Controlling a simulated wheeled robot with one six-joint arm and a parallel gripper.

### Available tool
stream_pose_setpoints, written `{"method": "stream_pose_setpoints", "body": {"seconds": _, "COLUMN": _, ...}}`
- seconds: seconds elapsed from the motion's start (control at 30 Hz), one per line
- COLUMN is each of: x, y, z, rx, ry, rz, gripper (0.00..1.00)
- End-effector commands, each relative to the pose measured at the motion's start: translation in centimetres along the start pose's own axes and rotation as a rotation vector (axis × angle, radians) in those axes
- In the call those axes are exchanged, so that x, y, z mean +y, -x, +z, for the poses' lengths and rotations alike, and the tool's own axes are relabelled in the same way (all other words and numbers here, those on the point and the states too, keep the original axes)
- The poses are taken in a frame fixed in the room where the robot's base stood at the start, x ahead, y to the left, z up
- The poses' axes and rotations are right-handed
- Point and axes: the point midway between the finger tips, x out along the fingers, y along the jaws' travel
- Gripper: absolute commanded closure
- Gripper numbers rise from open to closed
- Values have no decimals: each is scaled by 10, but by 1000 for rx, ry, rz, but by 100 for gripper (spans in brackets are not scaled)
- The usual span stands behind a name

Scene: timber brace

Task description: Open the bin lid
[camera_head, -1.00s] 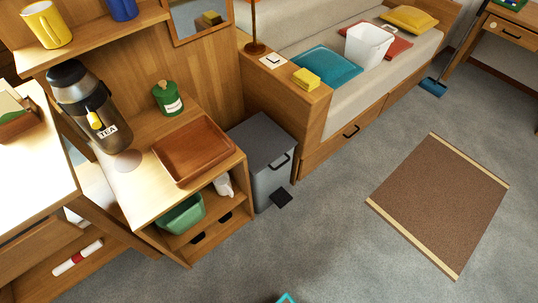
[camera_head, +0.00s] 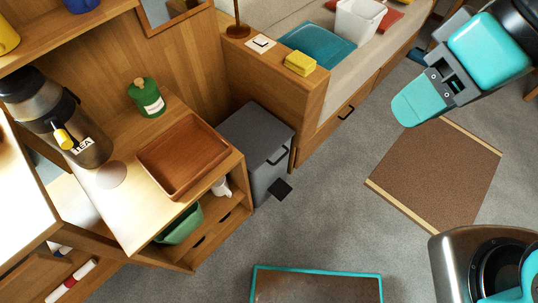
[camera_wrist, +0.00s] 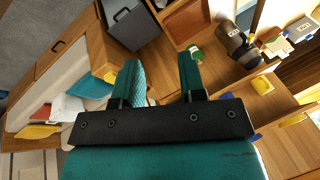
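The grey bin (camera_head: 270,177) stands on the floor between the wooden cabinet and the bed end. Its flat lid (camera_head: 252,133) is shut. A black handle (camera_head: 279,155) is on its front and a black pedal (camera_head: 280,188) sticks out at its foot. The bin also shows at the top of the wrist view (camera_wrist: 138,26). My gripper (camera_head: 420,103) is in the air at the upper right of the head view, well apart from the bin. In the wrist view its two teal fingers (camera_wrist: 160,62) are apart with nothing between them.
The cabinet (camera_head: 128,220) with a wooden tray (camera_head: 184,154) on top stands left of the bin. The bed end (camera_head: 280,90), with a yellow sponge (camera_head: 300,63) on it, stands right. A brown mat (camera_head: 440,175) lies on the grey floor. The floor before the bin is clear.

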Motion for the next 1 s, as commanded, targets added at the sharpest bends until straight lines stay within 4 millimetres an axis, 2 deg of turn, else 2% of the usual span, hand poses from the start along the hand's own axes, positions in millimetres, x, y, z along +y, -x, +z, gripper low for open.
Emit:
{"method": "stream_pose_setpoints", "body": {"seconds": 0.03, "x": 12, "y": -34, "z": 4, "rx": 13, "ry": -21, "rz": -13, "gripper": 63}}
{"method": "stream_pose_setpoints", "body": {"seconds": 0.3, "x": 48, "y": -149, "z": -1, "rx": 133, "ry": -138, "rz": -123, "gripper": 63}}
{"method": "stream_pose_setpoints", "body": {"seconds": 0.67, "x": 102, "y": -284, "z": -10, "rx": 306, "ry": -336, "rz": -287, "gripper": 63}}
{"method": "stream_pose_setpoints", "body": {"seconds": 1.0, "x": 164, "y": -401, "z": -16, "rx": 479, "ry": -556, "rz": -454, "gripper": 63}}
